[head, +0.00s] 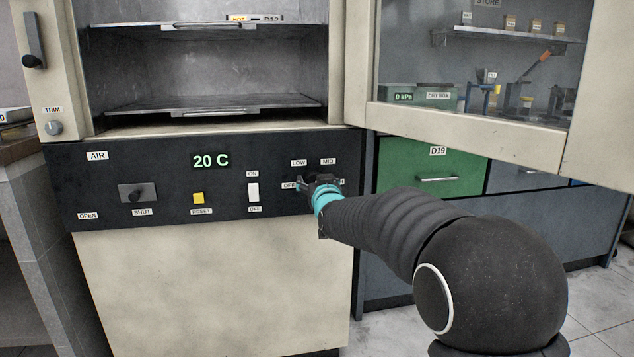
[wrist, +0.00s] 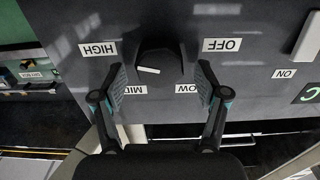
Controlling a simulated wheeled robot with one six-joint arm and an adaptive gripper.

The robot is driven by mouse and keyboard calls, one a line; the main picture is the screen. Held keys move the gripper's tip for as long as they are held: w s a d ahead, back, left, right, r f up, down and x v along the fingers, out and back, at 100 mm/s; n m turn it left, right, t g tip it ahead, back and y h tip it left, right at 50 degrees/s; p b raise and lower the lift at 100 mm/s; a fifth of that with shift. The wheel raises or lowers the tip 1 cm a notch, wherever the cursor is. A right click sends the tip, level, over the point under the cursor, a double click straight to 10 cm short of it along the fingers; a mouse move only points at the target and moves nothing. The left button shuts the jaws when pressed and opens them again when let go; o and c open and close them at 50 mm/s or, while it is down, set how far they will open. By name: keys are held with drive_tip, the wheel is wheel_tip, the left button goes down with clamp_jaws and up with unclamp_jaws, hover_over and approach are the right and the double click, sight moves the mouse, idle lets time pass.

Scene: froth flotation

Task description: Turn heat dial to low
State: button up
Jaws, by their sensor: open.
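The heat dial (wrist: 158,62) is a dark knob with a white mark low on its face in the wrist view, where the panel appears upside down. Around it are the labels OFF (wrist: 222,45), LOW (wrist: 188,88), MID (wrist: 133,90) and HIGH (wrist: 97,49). I cannot tell surely which label the mark points to. My gripper (wrist: 160,72) is open, with one finger on each side of the dial and a gap to each. In the head view my gripper (head: 309,184) is at the right of the black panel (head: 225,190) and hides the dial.
The panel also carries a 20 C display (head: 211,161), a yellow reset button (head: 198,198), a white on/off switch (head: 253,191) and an air slider (head: 138,194). An open glass-fronted cabinet door (head: 470,126) hangs above my arm. A green drawer (head: 425,171) lies to the right.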

drive_tip(key=c, duration=1.2)
drive_tip(key=shift+o, duration=0.2)
drive_tip(key=shift+f+n+b, duration=0.1)
drive_tip(key=shift+n+b, duration=0.2)
drive_tip(key=shift+a+f+n+b, duration=0.15)
drive_tip(key=shift+n+b, duration=0.3)
drive_tip(key=shift+n, duration=6.35)
drive_tip(key=shift+f+n+b, duration=0.15)
drive_tip(key=shift+n+b, duration=0.25)
drive_tip(key=shift+n, duration=6.4)
